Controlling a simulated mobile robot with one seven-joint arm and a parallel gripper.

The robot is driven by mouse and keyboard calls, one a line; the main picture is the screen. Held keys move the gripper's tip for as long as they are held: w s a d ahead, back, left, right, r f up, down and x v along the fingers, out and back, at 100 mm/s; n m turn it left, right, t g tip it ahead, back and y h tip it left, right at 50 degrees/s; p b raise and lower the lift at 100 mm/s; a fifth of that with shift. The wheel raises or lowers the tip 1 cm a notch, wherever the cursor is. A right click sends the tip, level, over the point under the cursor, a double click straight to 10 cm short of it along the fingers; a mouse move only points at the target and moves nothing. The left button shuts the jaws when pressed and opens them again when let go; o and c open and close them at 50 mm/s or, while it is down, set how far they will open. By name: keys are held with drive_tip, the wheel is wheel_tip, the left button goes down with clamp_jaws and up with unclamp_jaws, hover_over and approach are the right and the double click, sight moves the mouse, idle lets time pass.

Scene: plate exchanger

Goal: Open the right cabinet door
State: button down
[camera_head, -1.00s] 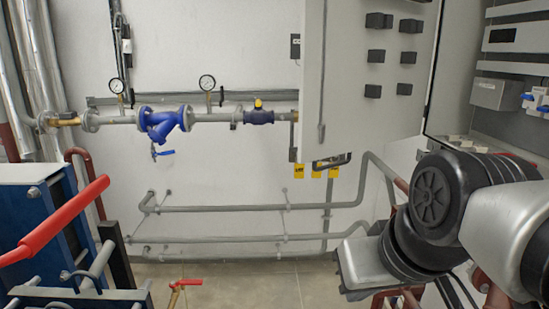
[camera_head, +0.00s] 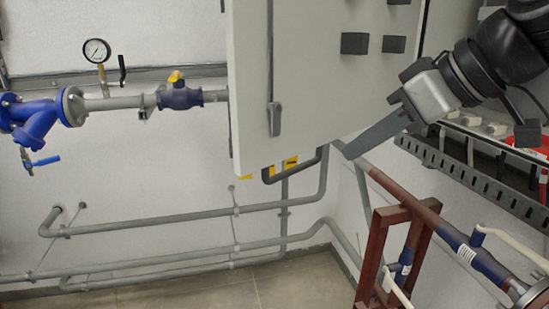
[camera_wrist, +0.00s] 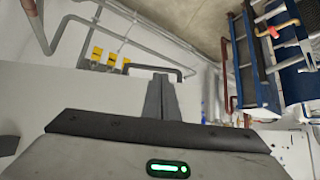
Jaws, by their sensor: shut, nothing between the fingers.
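The cabinet door (camera_head: 310,95) is a light grey panel standing swung out from the cabinet, its inner face toward me. A long dark rod (camera_head: 273,70) runs near its left edge, and several dark blocks (camera_head: 354,43) sit on it. My gripper (camera_head: 345,154) is shut and empty, its long dark fingers pointing down-left by the door's lower right edge. I cannot tell whether they touch it. In the wrist view my fingers (camera_wrist: 160,78) are together, in front of a pale panel that fills the left.
The open cabinet's lower edge has a slotted grey trunking (camera_head: 470,170) at right. A red-brown pipe stand (camera_head: 385,230) with blue valves is below. Grey pipes (camera_head: 180,222) run along the wall. A blue valve (camera_head: 35,125) and gauge (camera_head: 97,50) are at left. Floor shows at bottom.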

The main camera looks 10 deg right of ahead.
drive_tip(key=shift+w+a+r+x, duration=0.1)
drive_tip(key=shift+w+r+x, duration=0.1)
drive_tip(key=shift+x, duration=2)
drive_tip(key=shift+w+a+r+x, duration=0.15)
drive_tip(key=shift+r+x, duration=0.1)
drive_tip(key=shift+x, duration=1.9)
drive_tip(key=shift+w+a+r+x, duration=0.1)
drive_tip(key=shift+w+r+x, duration=0.1)
drive_tip(key=shift+x, duration=2)
drive_tip(key=w+a+m+h+p, duration=0.1)
drive_tip(key=w+a, duration=0.2)
drive_tip(key=w, duration=0.7)
drive_tip(key=w+a+m+h+p, duration=0.1)
drive_tip(key=w+a+m, duration=0.1)
drive_tip(key=w, duration=0.7)
drive_tip(key=shift+w+a+t, duration=0.4)
drive_tip(key=shift+a, duration=0.5)
drive_tip(key=shift+s, duration=0.15)
